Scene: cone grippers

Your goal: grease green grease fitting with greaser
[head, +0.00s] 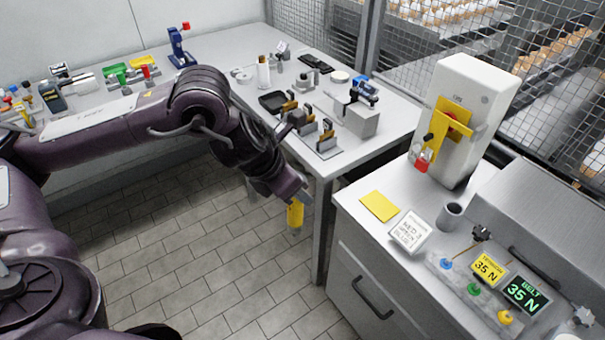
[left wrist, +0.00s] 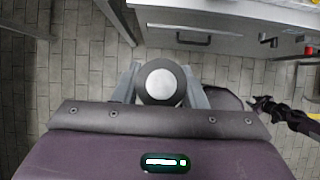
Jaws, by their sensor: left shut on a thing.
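My left gripper (head: 294,196) is shut on the greaser (head: 295,215), whose yellow body hangs below it over the floor gap between the two benches. In the left wrist view the greaser shows end-on as a dark round body with a pale disc (left wrist: 161,84) between the fingers. The green grease fitting (head: 474,289) sits on a grey strip on the right bench, between a blue fitting (head: 446,263) and a yellow fitting (head: 504,317). The greaser is well apart from it. A dark arm end (left wrist: 262,104), apparently my right one, shows small in the left wrist view; its jaws are unclear.
A yellow pad (head: 380,206), a white sign (head: 410,232) and a grey cup (head: 451,214) lie on the right bench. A tall white machine (head: 463,115) stands behind them. Two small displays (head: 525,294) stand beside the fittings. The back bench holds several tools.

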